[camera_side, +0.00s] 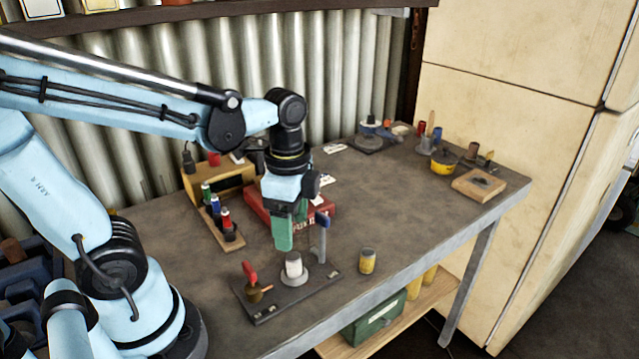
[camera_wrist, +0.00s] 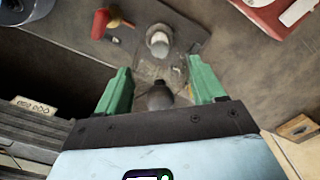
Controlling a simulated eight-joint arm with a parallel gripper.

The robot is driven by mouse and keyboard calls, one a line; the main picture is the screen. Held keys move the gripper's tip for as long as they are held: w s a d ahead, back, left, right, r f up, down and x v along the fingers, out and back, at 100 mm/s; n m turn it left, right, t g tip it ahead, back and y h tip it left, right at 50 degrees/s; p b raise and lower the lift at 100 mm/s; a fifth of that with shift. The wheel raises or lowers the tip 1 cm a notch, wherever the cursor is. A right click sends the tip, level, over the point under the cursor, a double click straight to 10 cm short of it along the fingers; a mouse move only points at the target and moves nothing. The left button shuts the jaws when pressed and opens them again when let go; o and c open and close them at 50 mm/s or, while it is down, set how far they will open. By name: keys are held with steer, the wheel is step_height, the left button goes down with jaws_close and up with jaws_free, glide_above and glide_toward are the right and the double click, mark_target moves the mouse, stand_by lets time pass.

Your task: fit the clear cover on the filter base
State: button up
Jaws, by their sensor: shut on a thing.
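The filter base is a white cylinder on a round grey foot (camera_side: 294,272), standing upright on a dark board. It also shows in the wrist view (camera_wrist: 159,42), beyond my fingertips. My gripper (camera_side: 288,236) points down above the board, close over the filter base. Its green fingers stand apart in the wrist view (camera_wrist: 160,75), shut on a see-through thing that I take for the clear cover (camera_wrist: 160,72). The cover's outline is faint, with a dark rounded part between the fingers. In the side view the cover cannot be made out, and it looks apart from the base.
On the board (camera_side: 262,313), a red-handled tool (camera_side: 251,277) stands left of the base and a blue-topped post (camera_side: 322,235) right of it. A yellow can (camera_side: 367,261) stands farther right. A red box (camera_side: 262,206) and a bottle rack (camera_side: 222,222) lie behind. The table's right middle is clear.

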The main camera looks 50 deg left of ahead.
steer(key=shift+f, duration=3)
stand_by(0.9)
steer(key=o, duration=1.1)
steer(key=shift+o, duration=0.3)
steer(key=shift+r, duration=3.5)
